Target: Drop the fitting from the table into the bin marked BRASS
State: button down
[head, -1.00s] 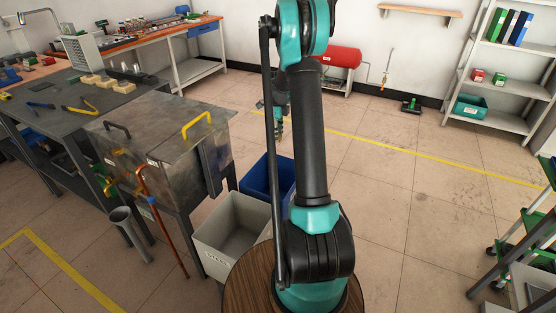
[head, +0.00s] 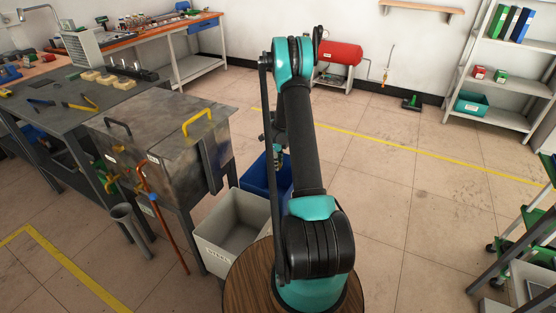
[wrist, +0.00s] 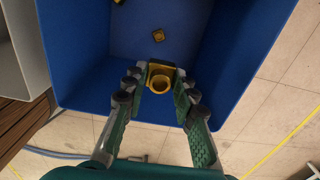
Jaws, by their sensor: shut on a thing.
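My gripper (wrist: 161,84) is shut on a brass-coloured fitting (wrist: 158,81) with a round open end, held between the fingertips in the wrist view. Below it is the inside of the blue bin (wrist: 75,60), with small brass-coloured pieces (wrist: 158,36) on its floor. In the head view my gripper (head: 279,163) hangs at the blue bin (head: 254,182), partly behind my arm; the fitting is too small to make out there. No marking shows on the visible sides of the blue bin.
A grey bin (head: 222,250) with a label too small to read stands nearer, beside the blue one. A metal cabinet (head: 165,125) and a dark workbench (head: 40,100) are on the left.

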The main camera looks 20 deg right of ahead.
jog(key=shift+f, duration=0.7)
jog(key=c, duration=1.1)
grip_release()
jog(key=shift+c, duration=0.2)
jog(key=shift+r, duration=0.1)
notch_tip(320, 180, up, 12)
